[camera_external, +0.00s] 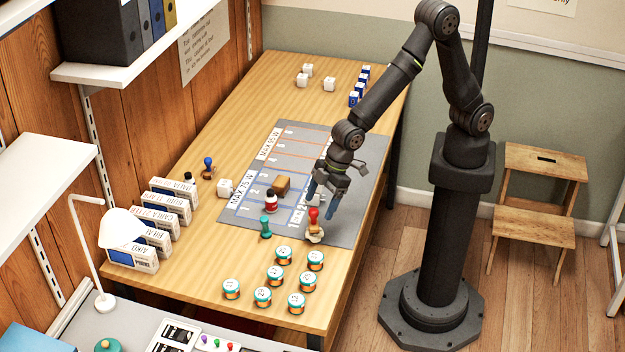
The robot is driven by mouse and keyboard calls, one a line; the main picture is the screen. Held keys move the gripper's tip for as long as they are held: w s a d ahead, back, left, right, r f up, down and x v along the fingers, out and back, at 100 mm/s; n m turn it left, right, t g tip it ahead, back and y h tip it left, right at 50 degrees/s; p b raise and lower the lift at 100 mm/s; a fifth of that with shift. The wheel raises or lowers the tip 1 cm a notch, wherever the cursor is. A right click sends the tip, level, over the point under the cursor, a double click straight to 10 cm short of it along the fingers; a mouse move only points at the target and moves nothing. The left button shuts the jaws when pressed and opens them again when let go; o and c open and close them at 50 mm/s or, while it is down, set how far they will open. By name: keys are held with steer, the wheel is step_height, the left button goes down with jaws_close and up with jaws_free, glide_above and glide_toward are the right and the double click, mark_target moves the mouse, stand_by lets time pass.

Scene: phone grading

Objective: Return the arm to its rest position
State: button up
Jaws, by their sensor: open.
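My gripper (325,190) is open, with its fingers pointing down over the near right part of the grey mat (344,232). A stamp with a red handle (313,215) stands just below and left of the fingers, near the mat's front edge. I cannot tell whether the fingers touch it. Nothing is clearly held between the fingers. My arm reaches from its dark column at the right, over the table's right side, and bends down to the mat.
On the mat are a brown block (281,186) and a red bottle (271,203). Several teal-lidded jars (297,302) stand in front. Labelled boxes (152,222) line the left. A wooden step stool (535,225) stands right of my column.

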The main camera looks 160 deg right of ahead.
mark_target(315, 213)
steer(key=v, duration=0.7)
steer(key=x, duration=1.1)
steer(key=shift+f, duration=0.15)
steer(key=shift+w+d, duration=0.15)
steer(key=shift+w, duration=0.05)
step_height(315, 213, up, 4)
steer(key=shift+f, duration=0.1)
steer(key=s+d+r, duration=0.4)
steer(key=s+r, duration=0.3)
steer(key=s, duration=0.4)
steer(key=s+d+f+m+g+h, duration=0.1)
steer(key=d+f+m, duration=0.15)
steer(key=d, duration=0.75)
steer(key=s+d+f+m, duration=0.1)
steer(key=s+d+f, duration=0.15)
steer(key=d, duration=0.75)
steer(key=w+f, duration=0.4)
steer(key=w, duration=0.3)
